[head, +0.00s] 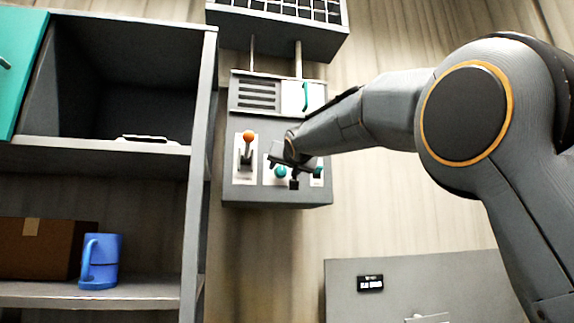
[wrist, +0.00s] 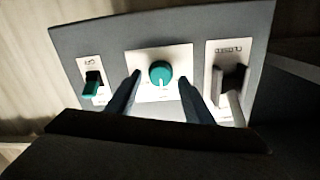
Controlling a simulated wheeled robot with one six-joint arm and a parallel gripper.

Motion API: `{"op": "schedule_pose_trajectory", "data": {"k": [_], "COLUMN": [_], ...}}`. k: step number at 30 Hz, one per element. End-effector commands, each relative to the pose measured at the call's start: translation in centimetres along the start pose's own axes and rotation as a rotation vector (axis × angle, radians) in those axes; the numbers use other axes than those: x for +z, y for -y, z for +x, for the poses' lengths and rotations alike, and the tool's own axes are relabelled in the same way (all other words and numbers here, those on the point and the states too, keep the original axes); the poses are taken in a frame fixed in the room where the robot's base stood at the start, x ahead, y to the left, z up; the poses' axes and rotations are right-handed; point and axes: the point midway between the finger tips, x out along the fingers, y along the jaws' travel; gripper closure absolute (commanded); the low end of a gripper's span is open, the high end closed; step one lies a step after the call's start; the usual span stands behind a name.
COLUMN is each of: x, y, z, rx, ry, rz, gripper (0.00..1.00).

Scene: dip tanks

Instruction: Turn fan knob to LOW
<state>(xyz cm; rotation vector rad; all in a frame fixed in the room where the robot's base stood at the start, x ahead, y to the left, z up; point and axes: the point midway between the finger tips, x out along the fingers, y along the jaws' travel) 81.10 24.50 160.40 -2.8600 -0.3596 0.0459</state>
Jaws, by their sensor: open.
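The fan knob (wrist: 161,73) is a round teal knob with a white pointer line, on a white plate in the middle of the grey control panel (wrist: 200,28). In the wrist view its pointer line faces the bottom of the picture. In the head view the knob (head: 280,171) shows partly below my gripper (head: 284,178). My gripper is open, and in the wrist view its two dark fingers (wrist: 160,92) stand left and right of the knob with gaps on both sides. I cannot tell how deep they reach. Any LOW marking is not readable.
A teal rocker switch (wrist: 92,84) sits left of the knob in the wrist view, and a lever (wrist: 232,82) sits right. In the head view the lever has an orange ball (head: 248,136). A shelf unit (head: 196,170) with a blue mug (head: 101,262) stands at left.

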Motion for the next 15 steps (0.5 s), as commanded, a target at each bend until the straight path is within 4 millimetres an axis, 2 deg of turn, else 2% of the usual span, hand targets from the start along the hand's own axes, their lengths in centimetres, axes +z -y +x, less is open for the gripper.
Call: {"op": "schedule_pose_trajectory", "data": {"k": [11, 15], "x": [0.05, 0.05], "y": [-0.06, -0.09], "z": [0.48, 0.48], "rx": [0.001, 0.001], "ry": [0.0, 0.0], "rz": [0.0, 0.0], "gripper": [0.53, 0.76]}}
